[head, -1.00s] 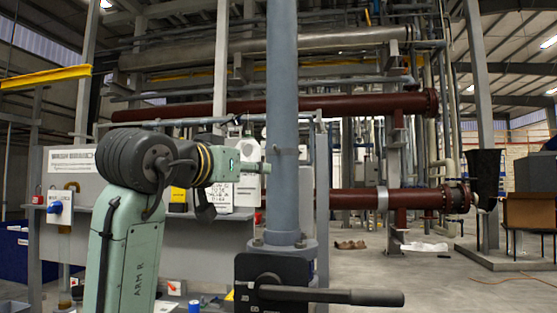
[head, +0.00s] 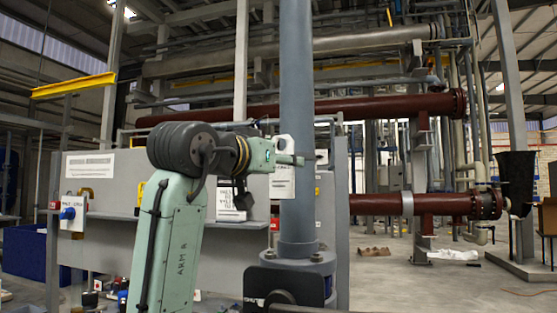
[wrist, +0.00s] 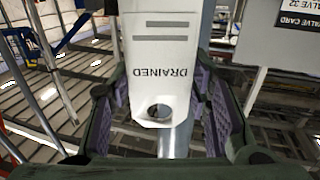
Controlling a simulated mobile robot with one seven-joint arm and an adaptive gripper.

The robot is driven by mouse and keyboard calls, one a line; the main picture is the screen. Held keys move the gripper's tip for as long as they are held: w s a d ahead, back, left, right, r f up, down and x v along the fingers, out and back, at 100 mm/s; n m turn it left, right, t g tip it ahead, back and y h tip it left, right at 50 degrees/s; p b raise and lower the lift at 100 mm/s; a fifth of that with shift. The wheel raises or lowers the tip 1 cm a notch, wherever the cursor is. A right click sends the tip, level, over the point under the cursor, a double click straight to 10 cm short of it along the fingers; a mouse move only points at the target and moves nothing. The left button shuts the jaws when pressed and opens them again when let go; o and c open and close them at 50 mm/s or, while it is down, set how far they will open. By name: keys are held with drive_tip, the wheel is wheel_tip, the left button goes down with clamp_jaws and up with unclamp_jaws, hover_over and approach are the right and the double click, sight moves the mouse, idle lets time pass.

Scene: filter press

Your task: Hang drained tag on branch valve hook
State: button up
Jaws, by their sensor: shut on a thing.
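My gripper (wrist: 165,115) is shut on the white drained tag (wrist: 160,60), which sits between the purple finger pads in the wrist view. The tag's printed word reads upside down there, and its round hole is at the lower end of the picture. In the head view my gripper (head: 290,159) is at the left side of the grey upright pipe and overlaps it. A white end of the tag with a hole (head: 283,142) shows just above the fingers. I cannot make out the branch valve's hook in either view.
The grey upright pipe (head: 297,110) stands on a flange with a dark valve part (head: 285,285) at the bottom edge. A valve card (wrist: 297,14) is at the wrist view's upper right. A grey panel (head: 110,240) and dark red pipes (head: 375,204) stand behind.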

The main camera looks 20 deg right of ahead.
drive_tip(key=shift+w+d+f+p, duration=0.25)
drive_tip(key=shift+w+d, duration=0.45)
drive_tip(key=shift+w, duration=0.3)
drive_tip(key=shift+w+d+f+p, duration=0.25)
drive_tip(key=shift+w+d, duration=0.4)
drive_tip(key=shift+w, duration=0.35)
drive_tip(key=shift+w+d+f+p, duration=0.25)
drive_tip(key=shift+w+d, duration=0.45)
drive_tip(key=shift+w, duration=0.3)
drive_tip(key=o, duration=1)
drive_tip(key=shift+o, duration=0.2)
